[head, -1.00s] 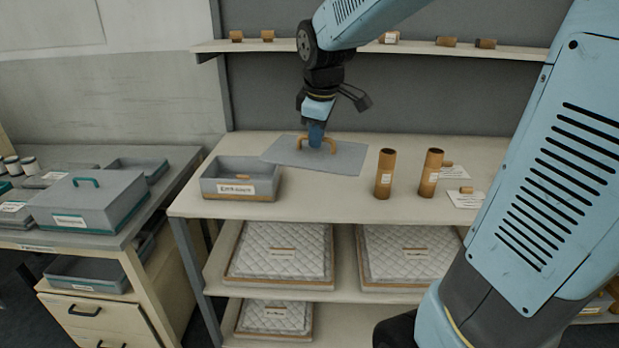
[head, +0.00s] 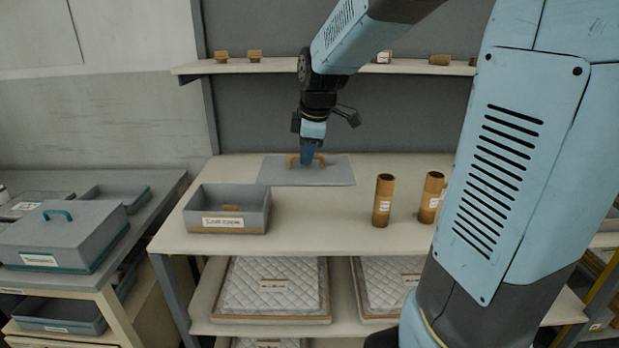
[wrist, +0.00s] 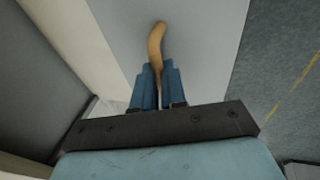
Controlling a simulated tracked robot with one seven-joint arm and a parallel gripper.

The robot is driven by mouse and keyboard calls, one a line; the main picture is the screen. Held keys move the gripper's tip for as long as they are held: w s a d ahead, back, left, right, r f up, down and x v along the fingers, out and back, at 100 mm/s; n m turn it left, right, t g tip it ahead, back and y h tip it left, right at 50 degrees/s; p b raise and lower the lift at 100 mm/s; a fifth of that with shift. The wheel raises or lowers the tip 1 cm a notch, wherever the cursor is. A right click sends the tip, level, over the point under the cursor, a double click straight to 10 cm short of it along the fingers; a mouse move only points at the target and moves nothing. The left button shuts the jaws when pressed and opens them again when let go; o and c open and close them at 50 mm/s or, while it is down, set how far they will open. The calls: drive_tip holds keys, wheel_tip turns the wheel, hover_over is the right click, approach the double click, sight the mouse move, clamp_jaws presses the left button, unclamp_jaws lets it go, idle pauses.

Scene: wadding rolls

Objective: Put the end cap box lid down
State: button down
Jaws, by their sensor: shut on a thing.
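The end cap box lid (head: 335,174) is a flat grey panel with a tan arched handle (head: 292,160). In the head view it is level at the back of the bench top, behind and right of the open box; I cannot tell whether it touches the surface. My gripper (head: 307,160) points down and is shut on the handle, which also shows between the fingers in the wrist view (wrist: 156,45). The grey end cap box (head: 200,222) stands open at the bench's left front, with a white label and a tan piece inside.
Two brown tubes (head: 384,202) (head: 431,198) stand upright on the bench (head: 310,232) to the right of the lid. A shelf (head: 280,66) with small tan pieces runs above. A side table on the left holds a lidded grey box (head: 62,232). The bench front centre is clear.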

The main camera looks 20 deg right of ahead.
drive_tip(key=w+f, duration=0.1)
drive_tip(key=f, duration=0.1)
drive_tip(key=w+d+f, duration=0.1)
drive_tip(key=w+f, duration=0.3)
drive_tip(key=shift+w+d+f, duration=0.1)
drive_tip(key=shift+w+d, duration=0.05)
drive_tip(key=shift+d, duration=0.25)
drive_tip(key=shift+w+f, duration=0.1)
drive_tip(key=shift+f, duration=1.5)
drive_tip(key=shift+f, duration=0.6)
drive_tip(key=c, duration=1.2)
unclamp_jaws()
